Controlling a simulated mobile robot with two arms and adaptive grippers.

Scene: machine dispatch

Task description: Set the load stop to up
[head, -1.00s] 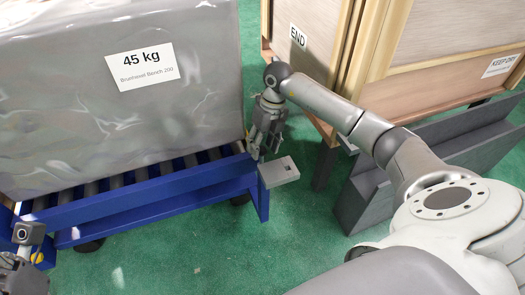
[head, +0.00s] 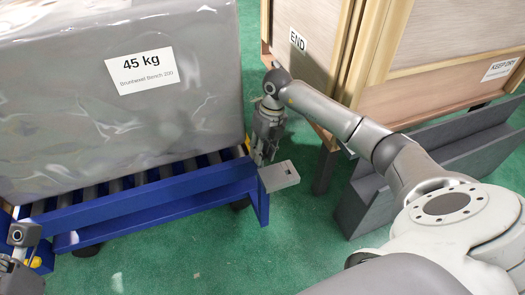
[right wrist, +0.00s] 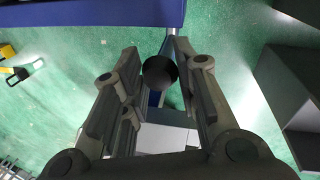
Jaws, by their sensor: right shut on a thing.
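The blue roller conveyor (head: 160,197) carries a large grey wrapped load (head: 110,130) marked 45 kg. At its right end is a flat grey plate (head: 279,176) with a small dark slot. My right gripper (head: 262,153) points down at that end, just behind the plate. In the right wrist view a round black knob (right wrist: 160,73) sits between its fingers, and the gripper is shut on it. The knob is hidden in the head view. I cannot make out the load stop's position. My left gripper (head: 18,262) is partly in view at the bottom left, its fingers unclear.
A wooden crate (head: 435,85) marked END and KEEP DRY stands at the back right. Dark grey angled panels (head: 440,160) stand beside it, under my right arm. The green floor (head: 235,245) in front of the conveyor is clear.

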